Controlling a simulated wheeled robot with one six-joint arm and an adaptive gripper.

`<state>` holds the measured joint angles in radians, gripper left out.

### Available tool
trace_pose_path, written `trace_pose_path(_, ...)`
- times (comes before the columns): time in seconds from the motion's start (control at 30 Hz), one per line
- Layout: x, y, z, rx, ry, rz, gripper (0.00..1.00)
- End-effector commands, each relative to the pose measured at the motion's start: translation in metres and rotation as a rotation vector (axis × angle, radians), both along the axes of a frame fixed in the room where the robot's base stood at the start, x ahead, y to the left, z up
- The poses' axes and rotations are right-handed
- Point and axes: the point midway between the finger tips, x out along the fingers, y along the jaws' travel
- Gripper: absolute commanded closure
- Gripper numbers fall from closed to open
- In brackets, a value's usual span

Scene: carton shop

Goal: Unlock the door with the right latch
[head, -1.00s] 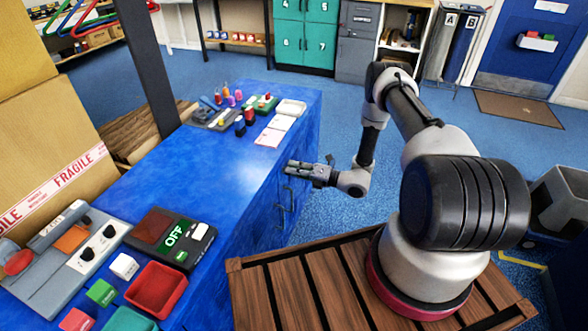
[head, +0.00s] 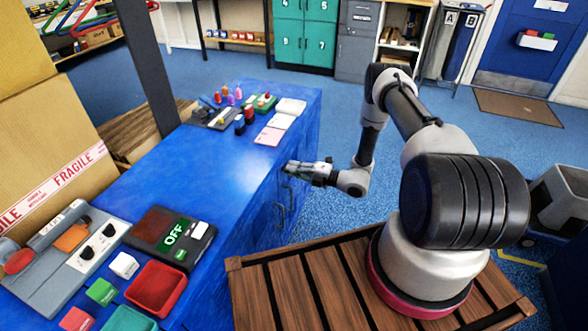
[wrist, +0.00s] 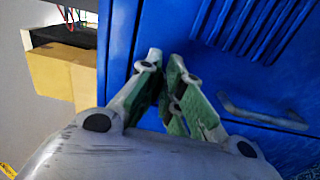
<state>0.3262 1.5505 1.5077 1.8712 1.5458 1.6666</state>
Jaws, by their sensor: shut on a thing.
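My gripper (head: 291,168) is at the upper front of the blue bench cabinet (head: 262,230), just below the worktop edge. In the wrist view, the green-padded fingers of my gripper (wrist: 166,66) are drawn together against the blue front. They are shut on a small part there, which seems to be a latch; the fingers hide nearly all of it. A grey bar handle (wrist: 262,114) is on the blue front to the right of the fingers, apart from them. Whether the door is locked cannot be seen.
The worktop holds a grey control panel (head: 45,262), a box reading OFF (head: 160,232), a red tray (head: 157,288) and several small items at the far end. A big carton (head: 40,130) stands at the left. Blue floor is open beyond my arm.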

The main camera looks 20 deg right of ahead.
Motion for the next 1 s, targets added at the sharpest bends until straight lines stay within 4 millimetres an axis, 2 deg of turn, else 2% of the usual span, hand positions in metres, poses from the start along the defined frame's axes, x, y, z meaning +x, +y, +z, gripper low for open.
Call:
trace_pose_path(0.2, 0.003, 0.0, 0.001, 0.0, -0.004, -0.003, 1.0)
trace_pose_path(0.23, 0.003, 0.0, 0.001, -0.001, -0.004, -0.003, 0.9)
trace_pose_path(0.3, 0.003, 0.0, 0.001, -0.001, -0.004, -0.003, 0.78)
trace_pose_path(0.37, 0.003, 0.0, 0.001, -0.001, -0.004, -0.003, 0.71)
trace_pose_path(0.73, -0.001, -0.004, 0.0, 0.0, -0.002, -0.003, 0.71)
trace_pose_path(0.87, -0.013, -0.02, 0.0, -0.001, -0.001, -0.005, 0.71)
trace_pose_path(1.0, -0.031, -0.047, 0.0, -0.001, -0.001, -0.007, 0.71)
